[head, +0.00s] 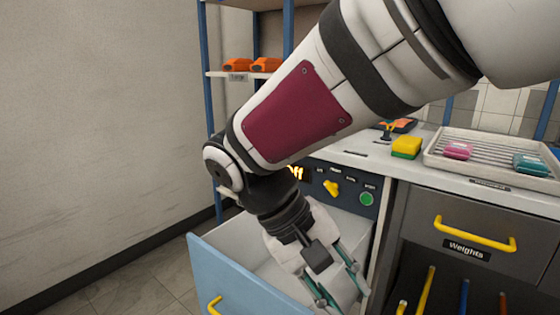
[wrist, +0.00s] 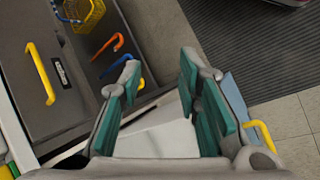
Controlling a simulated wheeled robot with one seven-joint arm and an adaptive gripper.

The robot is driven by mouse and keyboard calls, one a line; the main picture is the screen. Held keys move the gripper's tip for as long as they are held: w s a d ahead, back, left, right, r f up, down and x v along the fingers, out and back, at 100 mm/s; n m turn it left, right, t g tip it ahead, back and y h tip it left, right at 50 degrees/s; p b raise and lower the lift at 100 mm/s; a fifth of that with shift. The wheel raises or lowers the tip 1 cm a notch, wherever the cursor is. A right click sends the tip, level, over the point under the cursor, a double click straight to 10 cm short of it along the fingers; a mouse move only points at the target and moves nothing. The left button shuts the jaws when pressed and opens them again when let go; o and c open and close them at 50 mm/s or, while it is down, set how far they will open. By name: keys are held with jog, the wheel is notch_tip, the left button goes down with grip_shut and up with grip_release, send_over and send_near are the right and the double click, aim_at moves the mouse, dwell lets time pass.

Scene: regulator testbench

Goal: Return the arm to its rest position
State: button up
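My arm reaches down from the upper right in the head view. My gripper (head: 340,290) points down over the inside of an open drawer (head: 235,262) with a light blue front and pale interior. In the wrist view my gripper (wrist: 160,75) has its two teal-padded fingers apart, with nothing between them. The pale drawer interior (wrist: 158,138) shows behind the fingers. Part of the drawer is hidden by my arm and gripper.
A control panel (head: 345,190) with a yellow knob and green button stands behind the gripper. The weights drawer (head: 470,220) is shut at right. The counter above holds a sponge (head: 407,146) and a tray (head: 440,165). Shelves with orange items (head: 238,65) stand behind. Open floor lies left.

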jog(key=s+d+m+t+y, duration=0.1)
jog(key=s+d+m+y, duration=0.15)
jog(key=s+d, duration=0.45)
jog(key=s+d+m+y, duration=0.1)
jog(key=s+d+y, duration=0.25)
jog(key=s, duration=0.75)
notch_tip(320, 180, up, 36)
jog(key=t+y+p, duration=0.1)
jog(key=t+p, duration=0.3)
jog(key=p, duration=3)
jog(key=shift+r, duration=0.15)
